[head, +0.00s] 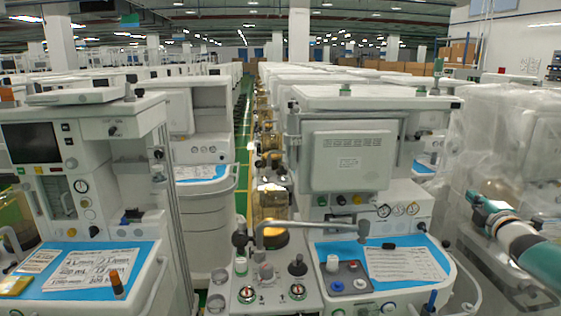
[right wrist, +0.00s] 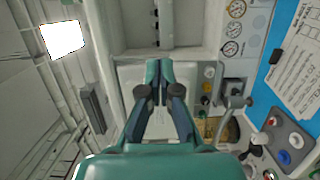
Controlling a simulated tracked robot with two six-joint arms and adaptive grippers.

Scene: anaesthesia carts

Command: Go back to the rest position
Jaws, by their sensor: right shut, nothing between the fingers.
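My right gripper (head: 478,203) is at the right side of the head view, on the teal and white arm that comes in from the right edge. It is in front of plastic-wrapped carts and to the right of the middle anaesthesia cart (head: 352,97). In the right wrist view my right gripper (right wrist: 158,70) has its teal fingers together with nothing held between them. Beyond the fingers, that view shows a pale cart front. My left gripper does not show in the head view.
The middle cart has a blue mat with a paper sheet (head: 404,265) and a grey block with coloured knobs (head: 345,280). Another cart with a dark screen (head: 31,143) stands at the left. Plastic-wrapped carts (head: 505,135) stand at the right. A narrow green aisle (head: 242,170) runs between rows.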

